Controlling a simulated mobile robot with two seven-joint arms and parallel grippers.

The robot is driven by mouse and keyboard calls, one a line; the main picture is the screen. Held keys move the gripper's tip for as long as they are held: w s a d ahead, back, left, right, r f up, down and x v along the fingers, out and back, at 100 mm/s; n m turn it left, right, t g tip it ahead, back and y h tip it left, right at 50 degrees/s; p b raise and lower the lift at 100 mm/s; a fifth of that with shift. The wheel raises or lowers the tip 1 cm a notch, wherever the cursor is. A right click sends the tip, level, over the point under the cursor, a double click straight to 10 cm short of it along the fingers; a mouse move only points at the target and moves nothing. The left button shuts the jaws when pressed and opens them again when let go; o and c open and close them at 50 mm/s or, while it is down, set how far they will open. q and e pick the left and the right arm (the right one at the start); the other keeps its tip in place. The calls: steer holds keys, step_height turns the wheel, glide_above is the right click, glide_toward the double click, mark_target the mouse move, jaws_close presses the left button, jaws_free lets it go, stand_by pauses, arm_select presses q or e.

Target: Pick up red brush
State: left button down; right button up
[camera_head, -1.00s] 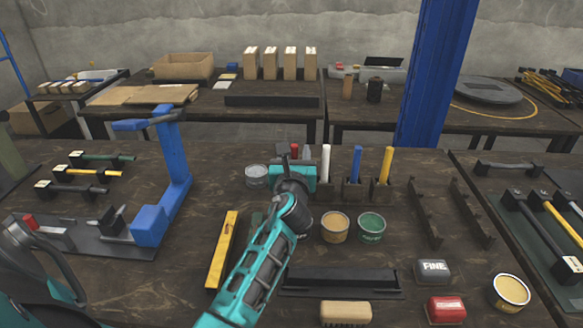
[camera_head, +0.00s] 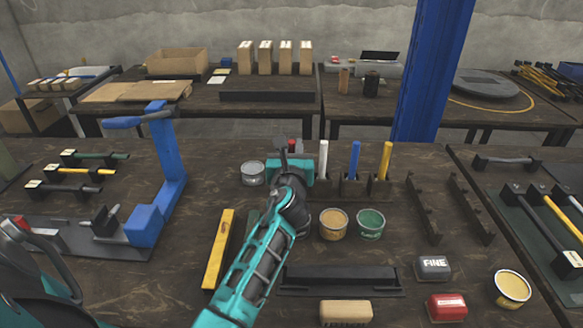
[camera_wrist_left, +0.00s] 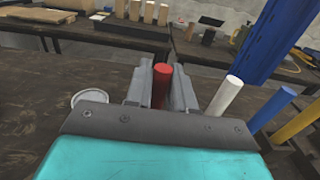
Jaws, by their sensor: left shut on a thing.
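The red brush shows as a red upright handle (camera_wrist_left: 161,86) in the left wrist view. A small bit of its red top (camera_head: 291,146) shows in the head view, behind my wrist. My left gripper (camera_head: 290,154) is shut on this handle, with one grey finger on each side of it in the left wrist view (camera_wrist_left: 161,88). The lower part of the brush is hidden by the gripper, so I cannot tell whether it is clear of its holder. My right gripper is not in view.
White (camera_head: 323,160), blue (camera_head: 354,161) and yellow (camera_head: 385,161) brushes stand upright in holders just right of the gripper. A grey tin (camera_head: 253,173) is close on its left. Open paint tins (camera_head: 334,225) stand in front. A blue press frame (camera_head: 168,160) rises farther left.

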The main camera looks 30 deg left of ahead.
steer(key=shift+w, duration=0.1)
arm_select(q)
step_height(320, 180, up, 12)
steer(key=p, duration=0.5)
steer(key=shift+f, duration=0.15)
step_height(320, 180, up, 8)
steer(key=p, duration=0.1)
steer(key=shift+r, duration=0.2)
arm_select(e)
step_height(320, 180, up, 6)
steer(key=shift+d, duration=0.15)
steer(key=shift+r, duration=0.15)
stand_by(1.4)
